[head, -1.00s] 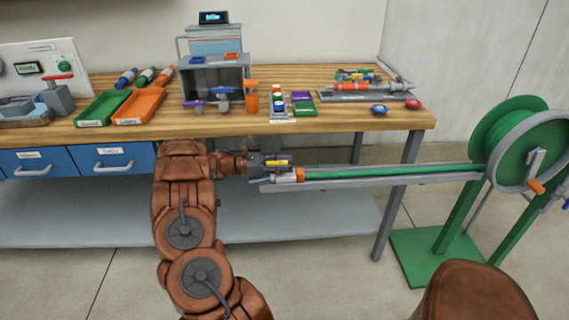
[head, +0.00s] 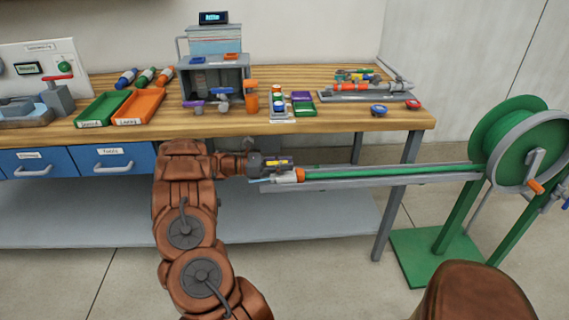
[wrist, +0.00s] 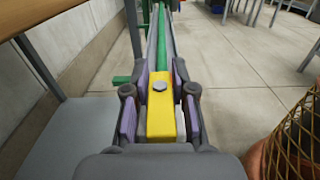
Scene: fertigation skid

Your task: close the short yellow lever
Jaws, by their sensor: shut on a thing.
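The short yellow lever (wrist: 161,112) shows in the wrist view as a flat yellow bar with a grey bolt head near its far end. It points the same way as the green hose beyond it. My gripper (wrist: 160,98) is shut on it, with one finger along each side. In the head view my gripper (head: 276,162) is at the left end of the hose line, and only a small yellow patch of the lever (head: 277,162) shows between the fingers. The valve body under the lever is mostly hidden. An orange collar (head: 300,175) sits just below and right of the gripper.
The green hose (head: 390,171) runs along a grey rail (head: 350,184) to a green reel (head: 515,140) at right. The workbench edge (head: 330,125) lies behind and above my gripper, with trays and valves on top. Open floor lies in front of the rail.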

